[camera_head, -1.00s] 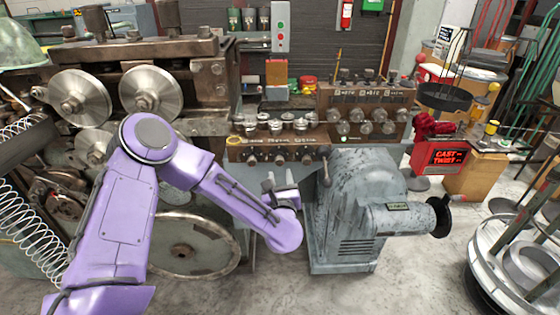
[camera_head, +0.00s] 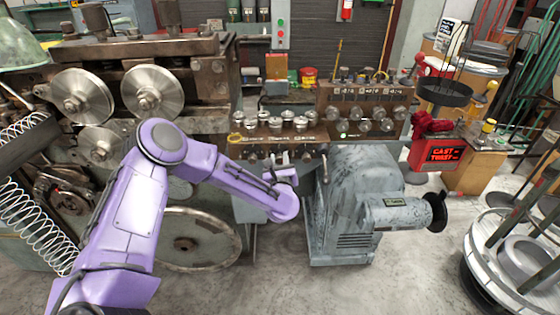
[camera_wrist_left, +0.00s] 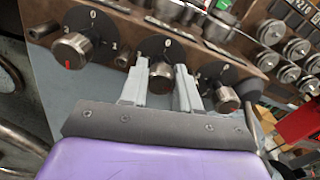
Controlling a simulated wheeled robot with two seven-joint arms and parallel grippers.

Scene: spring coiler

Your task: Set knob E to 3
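Several silver knobs on black dials line the brown front panel (camera_head: 322,149). In the left wrist view there is a left knob (camera_wrist_left: 72,50), a middle knob (camera_wrist_left: 161,76) and a right knob (camera_wrist_left: 227,100). A red mark shows on the left knob. The dials carry small white figures with 0 at the top. I cannot read which knob is E. My left gripper (camera_wrist_left: 161,68) has its two grey fingers on either side of the middle knob; contact is not clear. In the head view my left gripper (camera_head: 282,162) is small at the panel's lower edge. My right gripper is out of view.
A row of silver knobs (camera_head: 285,118) sits above the panel, with a second brown control box (camera_head: 365,110) to the right. A grey motor housing (camera_head: 355,195) stands close right of my left wrist. Large metal rollers (camera_head: 148,90) are at left.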

